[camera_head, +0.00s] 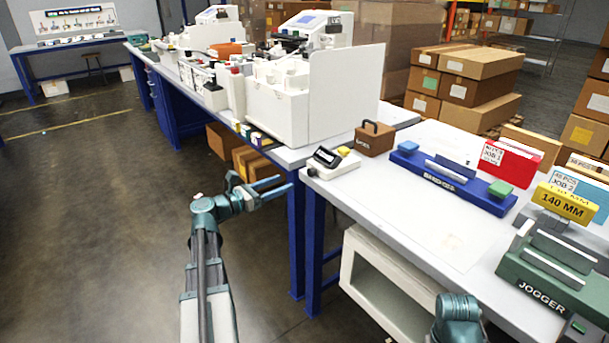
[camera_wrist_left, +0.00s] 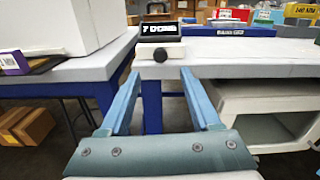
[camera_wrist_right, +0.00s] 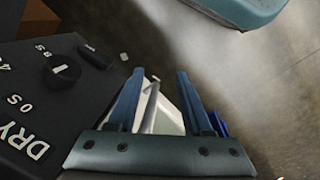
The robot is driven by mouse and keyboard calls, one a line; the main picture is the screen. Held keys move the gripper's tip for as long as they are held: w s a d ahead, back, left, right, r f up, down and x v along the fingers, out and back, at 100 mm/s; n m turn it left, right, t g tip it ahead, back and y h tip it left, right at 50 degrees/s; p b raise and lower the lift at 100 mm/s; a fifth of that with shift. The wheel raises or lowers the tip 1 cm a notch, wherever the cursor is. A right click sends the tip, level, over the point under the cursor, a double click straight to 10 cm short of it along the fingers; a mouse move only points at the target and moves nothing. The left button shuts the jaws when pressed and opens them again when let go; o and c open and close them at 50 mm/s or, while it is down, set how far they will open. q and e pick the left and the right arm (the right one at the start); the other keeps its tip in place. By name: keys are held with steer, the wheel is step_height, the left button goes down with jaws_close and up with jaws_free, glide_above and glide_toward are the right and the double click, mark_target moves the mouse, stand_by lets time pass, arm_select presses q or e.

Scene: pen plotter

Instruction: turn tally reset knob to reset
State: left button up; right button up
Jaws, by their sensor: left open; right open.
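The tally (camera_head: 332,163) is a small white box with a dark sloped display and a yellow button, at the near left corner of the right table. In the left wrist view its display (camera_wrist_left: 158,29) faces me, with a round black knob (camera_wrist_left: 161,56) below it. My left gripper (camera_head: 285,184) is open and empty, short of the tally; in the left wrist view its fingers (camera_wrist_left: 162,72) point toward the knob without touching it. My right gripper (camera_wrist_right: 156,75) is open, with nothing held between its fingers.
A black panel (camera_wrist_right: 45,95) with a dial marked DRY lies left of my right gripper. The white machine (camera_head: 290,110) is on the left table. The right table's front middle is clear.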

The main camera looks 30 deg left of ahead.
mark_target(309, 172)
arm_select(q)
steer(key=x, duration=0.9)
steer(key=shift+w, duration=0.15)
jaws_close()
